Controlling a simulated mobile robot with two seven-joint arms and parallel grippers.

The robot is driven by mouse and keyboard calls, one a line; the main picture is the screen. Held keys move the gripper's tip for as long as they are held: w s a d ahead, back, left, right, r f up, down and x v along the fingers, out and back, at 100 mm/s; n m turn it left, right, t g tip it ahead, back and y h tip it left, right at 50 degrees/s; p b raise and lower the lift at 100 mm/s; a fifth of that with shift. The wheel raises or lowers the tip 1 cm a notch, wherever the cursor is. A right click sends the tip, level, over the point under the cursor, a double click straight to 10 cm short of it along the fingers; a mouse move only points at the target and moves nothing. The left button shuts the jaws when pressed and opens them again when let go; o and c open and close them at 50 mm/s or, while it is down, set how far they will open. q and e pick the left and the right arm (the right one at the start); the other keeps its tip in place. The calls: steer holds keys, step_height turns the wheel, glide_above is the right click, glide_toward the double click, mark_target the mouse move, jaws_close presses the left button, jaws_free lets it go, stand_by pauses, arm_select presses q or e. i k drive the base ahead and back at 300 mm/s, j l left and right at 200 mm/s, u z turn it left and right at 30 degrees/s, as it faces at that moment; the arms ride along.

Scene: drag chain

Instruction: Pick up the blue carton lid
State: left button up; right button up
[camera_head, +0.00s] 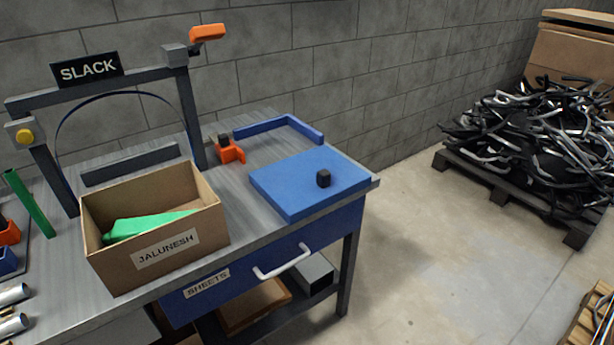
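The blue carton lid (291,188) is a flat square panel with a small black knob (323,178) on top. It lies on the right end of the grey workbench, near its right edge. An open cardboard carton (107,267) labelled JALUNESH stands to the left of the lid, with a green piece (150,224) inside. The carton's floor is mostly hidden. Neither of my grippers shows in the head view.
A grey frame with a SLACK sign (88,69) rises at the back left. A blue drawer (313,246) with a white handle (284,262) is below.

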mark_target(310, 173)
steer(key=i+l+u, duration=0.15)
steer(key=l, duration=0.35)
steer(key=i+l+u, duration=0.1)
steer(key=l, duration=0.4)
steer(key=i+l+u, duration=0.15)
steer(key=l, duration=0.35)
